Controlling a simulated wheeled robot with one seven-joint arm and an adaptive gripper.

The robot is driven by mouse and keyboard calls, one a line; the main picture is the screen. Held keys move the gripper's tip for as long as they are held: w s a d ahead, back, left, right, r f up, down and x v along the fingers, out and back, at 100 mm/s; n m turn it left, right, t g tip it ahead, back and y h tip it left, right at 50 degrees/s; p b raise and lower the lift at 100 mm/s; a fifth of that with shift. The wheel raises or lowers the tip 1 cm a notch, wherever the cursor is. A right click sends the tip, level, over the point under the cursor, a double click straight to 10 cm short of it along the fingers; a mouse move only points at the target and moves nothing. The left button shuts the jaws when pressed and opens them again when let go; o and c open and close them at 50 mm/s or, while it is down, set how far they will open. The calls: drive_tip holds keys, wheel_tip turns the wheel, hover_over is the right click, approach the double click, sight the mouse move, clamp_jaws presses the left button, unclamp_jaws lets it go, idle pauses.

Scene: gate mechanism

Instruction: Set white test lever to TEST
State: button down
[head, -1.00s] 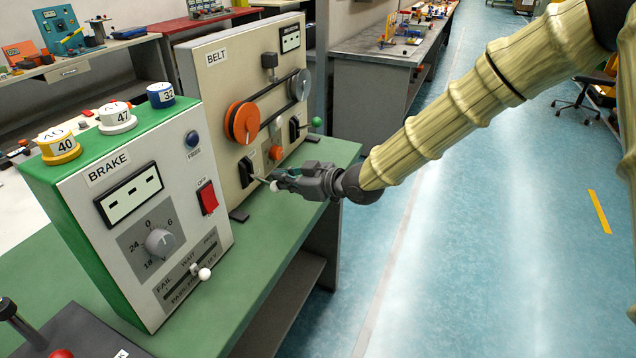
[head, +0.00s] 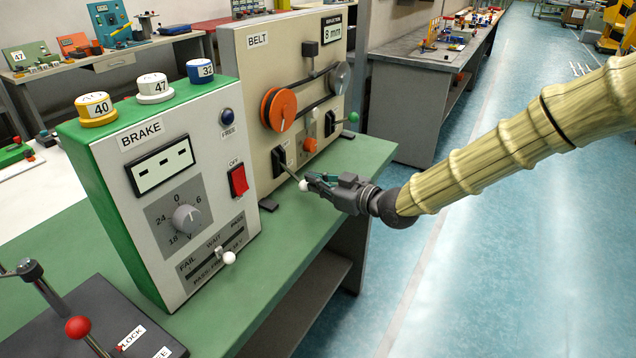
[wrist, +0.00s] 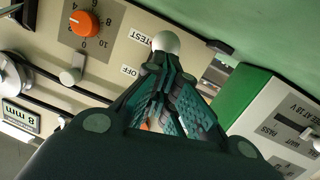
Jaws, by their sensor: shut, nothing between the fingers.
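The white-balled test lever (head: 303,185) sticks out from the lower left part of the beige BELT panel (head: 250,75), angled downward. In the wrist view its white ball (wrist: 166,43) is just beyond my fingertips, beside the TEST label (wrist: 148,32); the OFF label (wrist: 129,70) is farther from it. My gripper (head: 311,180) is shut and empty, with its tips right at the ball. I cannot tell whether they touch. The fingers hide the lever's shaft and slot in the wrist view. The panel's display (head: 333,30) reads 8 mm.
The white and green BRAKE box (head: 165,190) stands close on the left, with its own white-balled slider (head: 229,257). A green-balled lever (head: 353,117) sticks out at the right of the BELT panel. The bench top (head: 330,215) in front is clear.

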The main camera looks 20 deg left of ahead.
drive_tip(key=f+p+v, duration=0.1)
drive_tip(key=p+v, duration=0.1)
drive_tip(key=v, duration=0.8)
